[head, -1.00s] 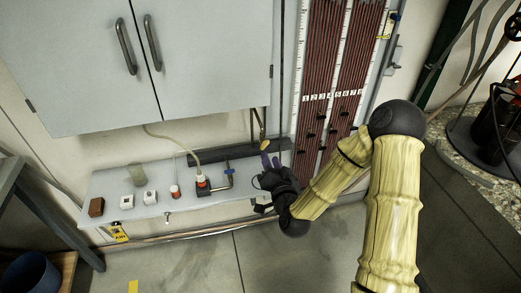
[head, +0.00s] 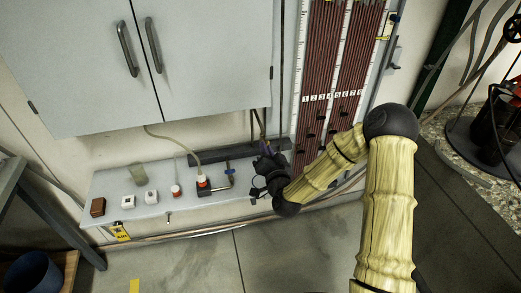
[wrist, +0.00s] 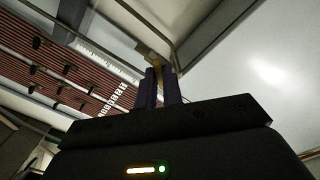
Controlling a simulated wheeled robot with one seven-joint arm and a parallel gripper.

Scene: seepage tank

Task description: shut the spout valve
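The spout is a thin pipe that comes down under the right end of the grey cabinet (head: 140,60). A brass-yellow part, which looks like its valve, shows at the fingertips in the wrist view (wrist: 150,56). My gripper (head: 262,142) reaches up to it from below, and its dark fingers hide most of the part in the head view. In the wrist view the two purple fingers (wrist: 161,80) stand close together with a narrow gap. The brass part lies at or just beyond their tips. I cannot tell whether they touch or clasp it.
The tube board (head: 330,70) stands close to the right of my gripper. The floor in front is clear.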

